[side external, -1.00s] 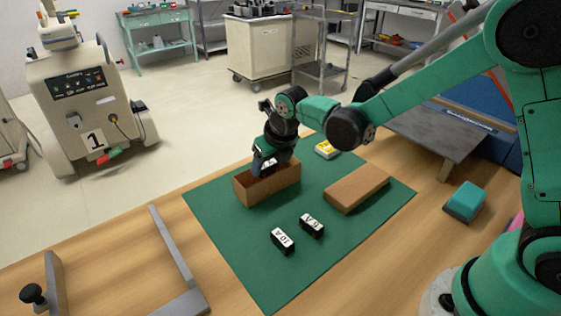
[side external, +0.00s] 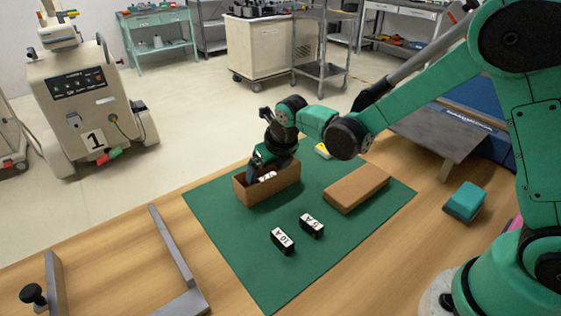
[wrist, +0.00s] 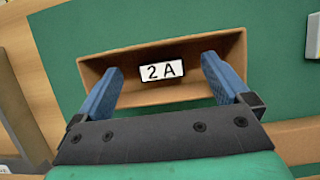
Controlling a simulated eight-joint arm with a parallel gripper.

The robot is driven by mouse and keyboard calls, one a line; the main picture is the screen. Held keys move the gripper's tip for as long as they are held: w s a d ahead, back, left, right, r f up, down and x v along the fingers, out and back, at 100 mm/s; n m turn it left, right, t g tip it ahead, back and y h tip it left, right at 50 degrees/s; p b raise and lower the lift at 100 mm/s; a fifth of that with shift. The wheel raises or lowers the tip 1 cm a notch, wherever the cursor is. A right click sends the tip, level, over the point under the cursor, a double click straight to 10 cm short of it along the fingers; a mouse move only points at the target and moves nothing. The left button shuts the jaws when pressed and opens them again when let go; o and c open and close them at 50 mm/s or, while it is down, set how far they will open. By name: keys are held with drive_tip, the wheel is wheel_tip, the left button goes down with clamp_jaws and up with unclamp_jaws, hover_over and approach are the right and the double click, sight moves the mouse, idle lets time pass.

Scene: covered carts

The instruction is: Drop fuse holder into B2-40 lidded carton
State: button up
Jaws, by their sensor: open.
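An open brown carton (side external: 277,189) stands on the green mat (side external: 225,224). In the wrist view the carton (wrist: 228,44) lies below my gripper. A fuse holder (wrist: 162,72) labelled "2 A" lies inside it, label up. Its white label also shows inside the carton in the side view (side external: 267,176). My gripper (wrist: 160,68) is open, with its blue fingers apart on either side of the holder and no visible contact. In the side view my gripper (side external: 255,168) is at the carton's opening. No B2-40 marking is readable.
A flat brown piece (side external: 356,188), possibly a lid, lies right of the carton. Two black labelled blocks (side external: 283,241) (side external: 311,224) stand in front. A grey frame (side external: 178,256) is at left, a teal block (side external: 465,201) at right.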

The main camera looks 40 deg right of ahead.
drive_tip(key=shift+r, duration=0.1)
drive_tip(key=v, duration=0.5)
drive_tip(key=shift+s+r, duration=0.1)
drive_tip(key=shift+r, duration=0.1)
